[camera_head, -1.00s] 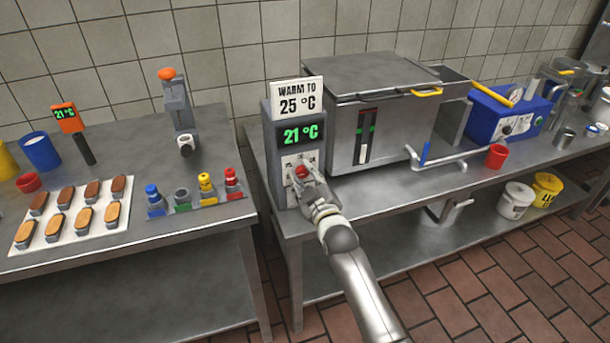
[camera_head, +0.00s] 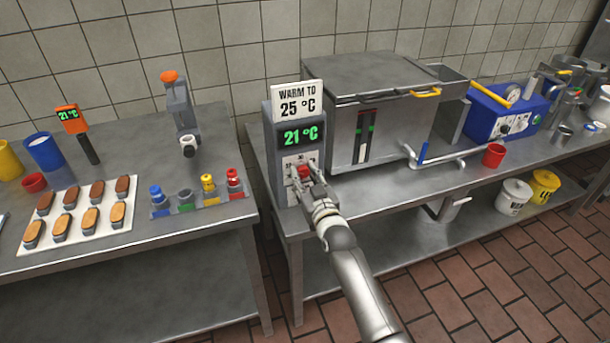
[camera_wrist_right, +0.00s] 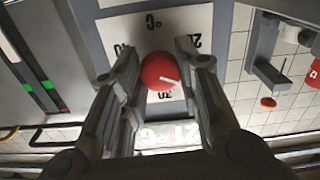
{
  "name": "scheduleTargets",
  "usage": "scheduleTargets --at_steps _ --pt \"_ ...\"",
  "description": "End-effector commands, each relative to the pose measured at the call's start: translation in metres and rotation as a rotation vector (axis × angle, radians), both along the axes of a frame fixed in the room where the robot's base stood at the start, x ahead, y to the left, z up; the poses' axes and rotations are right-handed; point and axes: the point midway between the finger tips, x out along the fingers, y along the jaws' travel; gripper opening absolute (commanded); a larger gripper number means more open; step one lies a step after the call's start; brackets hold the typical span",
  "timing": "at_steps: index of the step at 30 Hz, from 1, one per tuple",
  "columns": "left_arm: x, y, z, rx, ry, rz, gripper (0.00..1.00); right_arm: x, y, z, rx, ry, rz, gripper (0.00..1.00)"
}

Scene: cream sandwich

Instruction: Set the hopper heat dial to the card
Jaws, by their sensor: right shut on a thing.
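The red heat dial (camera_head: 304,171) is on the front of a grey control box (camera_head: 283,182) at the left of the steel hopper (camera_head: 375,110). The card (camera_head: 299,101) on top of the box reads "WARM TO 25 °C". The green display (camera_head: 301,135) reads 21 °C. My right gripper (camera_head: 304,183) is at the dial with a finger on either side, shut on it. My left gripper is not in view.
A blue unit (camera_head: 505,115) and a red cup (camera_head: 493,155) stand to the right on the same bench. A second table at left holds a tray of sandwich pieces (camera_head: 128,190), a rack of coloured bottles (camera_head: 200,203) and a dispenser (camera_head: 181,108). A gap separates the tables.

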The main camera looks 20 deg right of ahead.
Motion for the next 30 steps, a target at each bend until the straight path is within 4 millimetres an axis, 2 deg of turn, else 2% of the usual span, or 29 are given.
scheduleTargets --at_steps 12,13,17,26,30 --pt "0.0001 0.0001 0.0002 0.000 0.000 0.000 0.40 -0.0004 0.0003 -0.0017 0.008 0.003 0.001 0.07" --pt "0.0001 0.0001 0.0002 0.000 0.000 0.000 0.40 -0.0004 0.0003 -0.0017 0.008 0.003 0.001 0.34" --pt "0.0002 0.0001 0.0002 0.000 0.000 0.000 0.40 -0.0003 0.0002 -0.0014 0.007 0.002 0.001 0.51" --pt "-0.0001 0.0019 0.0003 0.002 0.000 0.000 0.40 -0.0002 0.0002 -0.0005 0.007 0.001 0.000 0.53" --pt "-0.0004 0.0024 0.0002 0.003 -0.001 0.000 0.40 -0.0063 -0.0001 -0.0016 0.007 0.002 0.000 0.53"
